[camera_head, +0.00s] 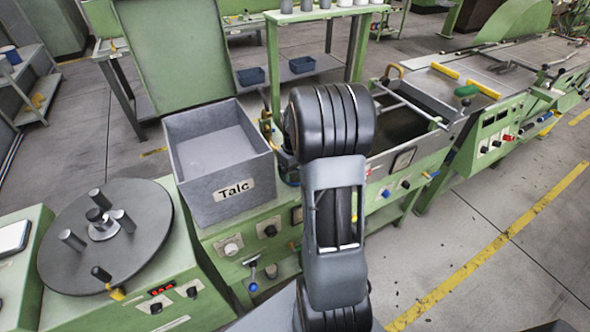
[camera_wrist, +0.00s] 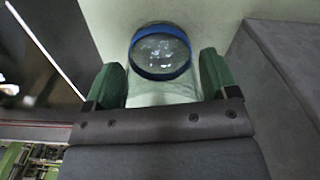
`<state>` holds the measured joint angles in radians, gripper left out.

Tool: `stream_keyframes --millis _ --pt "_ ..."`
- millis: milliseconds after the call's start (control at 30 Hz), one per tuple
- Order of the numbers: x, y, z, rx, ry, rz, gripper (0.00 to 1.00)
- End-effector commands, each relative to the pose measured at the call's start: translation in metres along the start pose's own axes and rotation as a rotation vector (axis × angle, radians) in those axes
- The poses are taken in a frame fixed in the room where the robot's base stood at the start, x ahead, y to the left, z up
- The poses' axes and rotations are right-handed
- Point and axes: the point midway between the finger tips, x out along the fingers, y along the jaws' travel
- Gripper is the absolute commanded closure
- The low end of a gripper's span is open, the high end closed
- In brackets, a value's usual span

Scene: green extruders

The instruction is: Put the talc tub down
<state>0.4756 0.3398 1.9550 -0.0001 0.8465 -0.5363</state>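In the wrist view, a round tub (camera_wrist: 161,52) with a blue rim and a pale, see-through body sits between the two green fingers of my gripper (camera_wrist: 160,70). The fingers appear to press on its sides. I see no label on it. A pale green surface lies behind and below it; I cannot tell whether the tub touches it. In the head view, a large grey bin (camera_head: 222,165) labelled "Talc" stands on a green machine, left of my arm. My arm hides the gripper and most of what it holds there.
A grey wall (camera_wrist: 275,75), probably the bin's side, rises close on the right in the wrist view. A round dark turntable (camera_head: 105,240) with upright pegs is left of the bin. A trough machine (camera_head: 405,125) stands to the right. A yellow line marks the open floor.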

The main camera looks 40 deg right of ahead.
Motion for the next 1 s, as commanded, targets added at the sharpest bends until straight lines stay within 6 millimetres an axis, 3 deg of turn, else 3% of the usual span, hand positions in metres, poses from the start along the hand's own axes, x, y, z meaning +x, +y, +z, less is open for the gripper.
stream_keyframes --millis 133,467,1000 --pt "0.0 0.0 0.0 0.0 0.0 0.0 0.08" --pt "-0.008 0.0 0.0 0.0 0.002 0.001 0.08" --pt "-0.101 0.0 -0.001 0.0 0.003 0.002 0.08"
